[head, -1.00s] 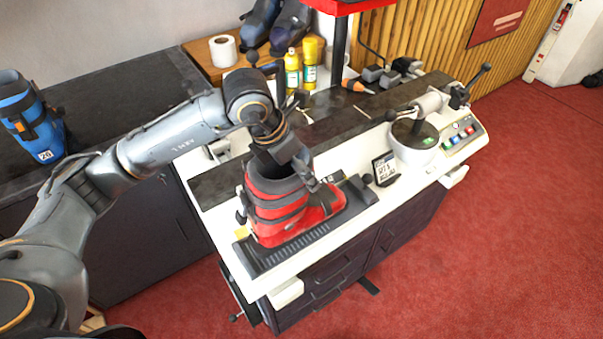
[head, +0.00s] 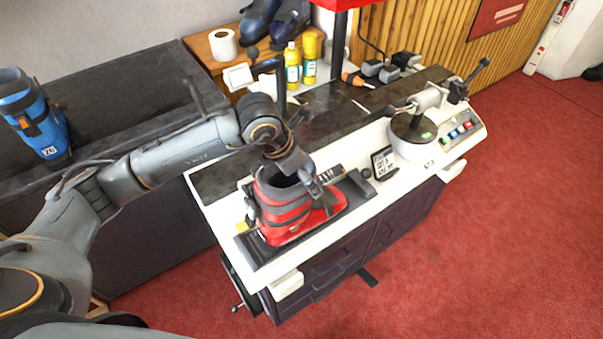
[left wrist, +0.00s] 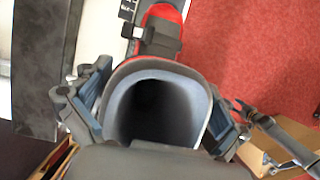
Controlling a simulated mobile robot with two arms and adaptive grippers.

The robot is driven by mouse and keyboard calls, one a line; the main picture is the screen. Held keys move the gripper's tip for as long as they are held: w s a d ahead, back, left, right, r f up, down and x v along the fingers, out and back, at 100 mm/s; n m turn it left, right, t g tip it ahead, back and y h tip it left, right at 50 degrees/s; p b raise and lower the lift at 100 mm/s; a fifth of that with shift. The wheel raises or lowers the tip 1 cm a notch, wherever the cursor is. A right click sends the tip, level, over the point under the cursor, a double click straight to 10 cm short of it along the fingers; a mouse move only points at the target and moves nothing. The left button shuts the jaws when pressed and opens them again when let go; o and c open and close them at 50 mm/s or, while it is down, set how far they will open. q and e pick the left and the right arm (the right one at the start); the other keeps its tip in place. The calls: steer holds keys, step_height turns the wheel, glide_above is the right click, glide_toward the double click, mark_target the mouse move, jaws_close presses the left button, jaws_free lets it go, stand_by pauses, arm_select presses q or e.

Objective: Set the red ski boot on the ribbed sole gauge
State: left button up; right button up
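The red ski boot (head: 284,211) with its dark cuff stands upright over the dark ribbed sole gauge (head: 262,252) at the bench's near left end, toe to the right. The sole looks to be on the gauge, but I cannot tell whether it bears fully. My left gripper (head: 290,172) is at the boot's top. In the left wrist view the gripper (left wrist: 160,112) has one finger on each side of the cuff, its blue pads against it; the boot's opening (left wrist: 155,108) faces the camera. My right gripper is not in view.
A blue boot (head: 35,118) stands on the dark counter at left. A small display (head: 384,164) and a round white fixture (head: 412,140) are right of the gauge. Yellow bottles (head: 293,65) and a paper roll (head: 223,45) are behind. The red floor in front is open.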

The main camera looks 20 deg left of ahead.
arm_select(q)
steer(key=shift+r, duration=0.15)
steer(key=b+v, duration=0.2)
steer(key=v, duration=1)
stand_by(0.3)
